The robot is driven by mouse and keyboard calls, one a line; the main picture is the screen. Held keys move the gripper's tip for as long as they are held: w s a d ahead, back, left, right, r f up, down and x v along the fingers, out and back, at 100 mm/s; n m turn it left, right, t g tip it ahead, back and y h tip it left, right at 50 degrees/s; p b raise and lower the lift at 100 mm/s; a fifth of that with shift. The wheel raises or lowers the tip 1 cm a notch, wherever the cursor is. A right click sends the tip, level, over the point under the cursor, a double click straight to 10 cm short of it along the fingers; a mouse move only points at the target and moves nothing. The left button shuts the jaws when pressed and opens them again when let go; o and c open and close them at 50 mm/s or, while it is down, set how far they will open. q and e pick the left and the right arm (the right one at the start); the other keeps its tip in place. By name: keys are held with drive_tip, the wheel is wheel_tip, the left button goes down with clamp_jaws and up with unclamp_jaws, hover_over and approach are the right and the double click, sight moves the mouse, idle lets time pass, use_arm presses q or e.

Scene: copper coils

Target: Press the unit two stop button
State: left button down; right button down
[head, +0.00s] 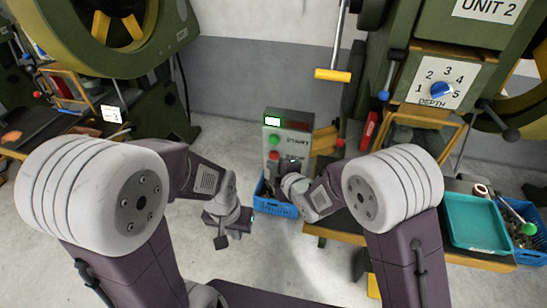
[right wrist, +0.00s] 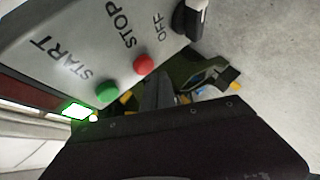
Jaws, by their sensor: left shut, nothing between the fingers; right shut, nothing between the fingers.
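In the right wrist view the red stop button (right wrist: 143,63) is beside the word STOP, and the green start button (right wrist: 107,91) is beside START. My right gripper (head: 291,163) is shut and empty, close in front of the box's lower part. Its fingers (right wrist: 156,92) appear near the red button; I cannot tell whether they touch it. My left gripper (head: 221,241) is shut and empty, low over the floor.
A black switch (right wrist: 190,18) sits beside OFF on the box. A blue crate (head: 275,207) is below my right gripper. The green Unit 2 machine (head: 430,35) and a table with a teal tray (head: 474,222) are at right. Open floor lies around my left gripper.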

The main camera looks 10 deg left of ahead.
idle(0.7)
drive_tip(key=shift+w, duration=0.45)
drive_tip(key=shift+w, duration=0.5)
idle(0.4)
idle(0.4)
drive_tip(key=shift+s+b, duration=0.45)
drive_tip(key=shift+s, duration=0.5)
drive_tip(key=s+b, duration=0.1)
drive_tip(key=s, duration=0.4)
drive_tip(key=shift+a, duration=0.1)
